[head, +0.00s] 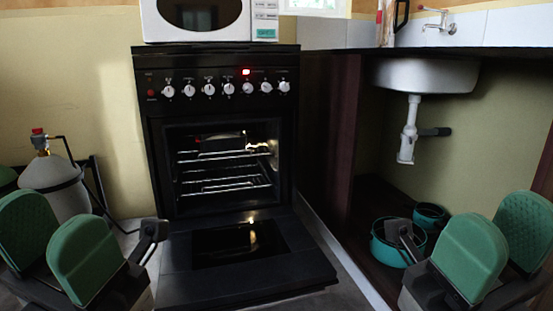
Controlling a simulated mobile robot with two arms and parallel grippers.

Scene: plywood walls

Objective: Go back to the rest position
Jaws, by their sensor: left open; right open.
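My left gripper (62,246) is at the lower left, its two green finger pads spread apart with nothing between them. My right gripper (498,246) is at the lower right, also with its green pads apart and empty. Both are in front of a black oven (222,130), one to each side of its lowered door (245,270). The oven is open and lit inside, with wire racks (222,185) and a dark item on the upper rack. A red lamp glows on its knob panel.
A white microwave (207,20) stands on top of the oven. A grey gas cylinder (58,188) is at the left. At the right, a sink (425,73) with a white drain pipe (409,130) hangs over an open cabinet holding teal pots (390,246). The lowered oven door takes up floor space ahead.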

